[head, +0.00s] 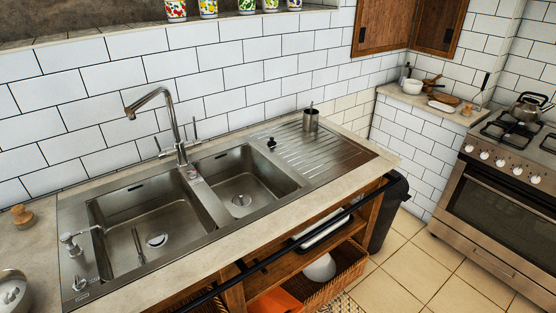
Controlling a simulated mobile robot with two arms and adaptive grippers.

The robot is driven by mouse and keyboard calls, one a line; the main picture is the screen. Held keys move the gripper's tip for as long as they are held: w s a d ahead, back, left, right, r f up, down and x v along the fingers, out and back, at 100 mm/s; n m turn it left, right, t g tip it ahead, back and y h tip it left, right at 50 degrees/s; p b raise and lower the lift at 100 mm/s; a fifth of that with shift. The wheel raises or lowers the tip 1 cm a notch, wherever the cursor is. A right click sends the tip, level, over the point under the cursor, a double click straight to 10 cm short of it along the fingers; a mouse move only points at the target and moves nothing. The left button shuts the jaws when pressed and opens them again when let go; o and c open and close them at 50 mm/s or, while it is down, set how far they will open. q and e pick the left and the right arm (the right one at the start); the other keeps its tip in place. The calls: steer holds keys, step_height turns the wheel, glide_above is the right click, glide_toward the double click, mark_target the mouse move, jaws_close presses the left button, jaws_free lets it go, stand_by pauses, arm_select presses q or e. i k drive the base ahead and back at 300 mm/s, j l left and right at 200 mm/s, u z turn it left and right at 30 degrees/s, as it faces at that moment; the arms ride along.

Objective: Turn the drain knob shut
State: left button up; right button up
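The steel sink (210,222) is set in the counter, with a large left basin (150,222) and a smaller right basin (240,185). Round drains show in the left basin (157,240) and the right basin (242,200). A small metal knob (79,283) sits at the sink's front left corner. Neither gripper is in view.
A tall faucet (176,125) rises behind the basins, and a soap dispenser (70,243) stands at the left. A steel cup (311,119) stands behind the drainboard (320,150). A dark rail (290,248) runs along the counter front. Tiled floor (410,265) is open before the stove (500,190).

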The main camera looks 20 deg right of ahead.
mark_target(79, 285)
steer(key=z, duration=0.45)
steer(key=u, duration=1.4)
